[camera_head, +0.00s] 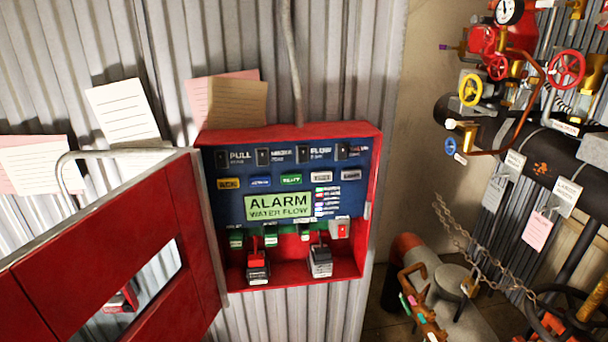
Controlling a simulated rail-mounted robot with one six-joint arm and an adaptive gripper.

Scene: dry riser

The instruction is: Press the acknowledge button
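The red alarm panel box (371,200) is mounted on the corrugated wall, with its red door (110,235) swung open to the left. On its blue face, a row of coloured buttons or labels includes a yellow one (229,183), a blue one (260,182), a green one (291,179) and pale ones (322,177). Their text is too small to read surely, so I cannot tell which is the acknowledge button. Below them a green display (278,206) reads "ALARM WATER FLOW". My gripper is not in view.
Two batteries, one with a red top (258,270) and one grey (320,262), sit in the box bottom. Paper notes (123,110) hang on the wall. A dark pipe (480,122) with valves and handwheels (566,69) and a chain (455,230) are at right.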

